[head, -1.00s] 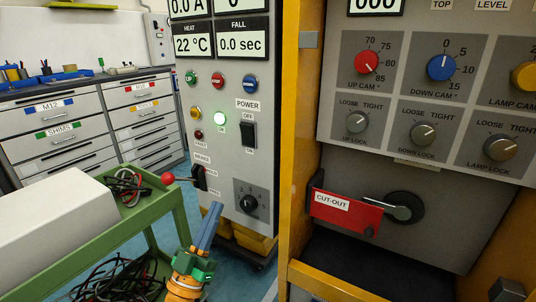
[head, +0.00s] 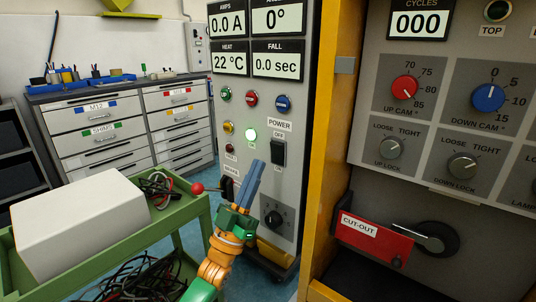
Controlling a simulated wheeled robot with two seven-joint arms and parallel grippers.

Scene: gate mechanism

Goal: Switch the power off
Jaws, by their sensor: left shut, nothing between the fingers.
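The black POWER switch (head: 278,153) is a rocker on the grey control panel (head: 262,100), with OFF marked above it and ON below it. My left gripper (head: 257,166) has blue fingers, shut and empty, pointing up. In the picture its tips lie just left of and slightly below the switch. I cannot tell how far they are from the panel. The fingers cover part of the panel below the green lamp. My right gripper is not in view.
A red-knobbed lever (head: 198,188) is left of my left gripper, with a rotary knob (head: 273,219) below right. A green cart (head: 175,225) with a white box (head: 80,222) stands left. A yellow post (head: 327,150) and red CUT-OUT flap (head: 375,240) are right.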

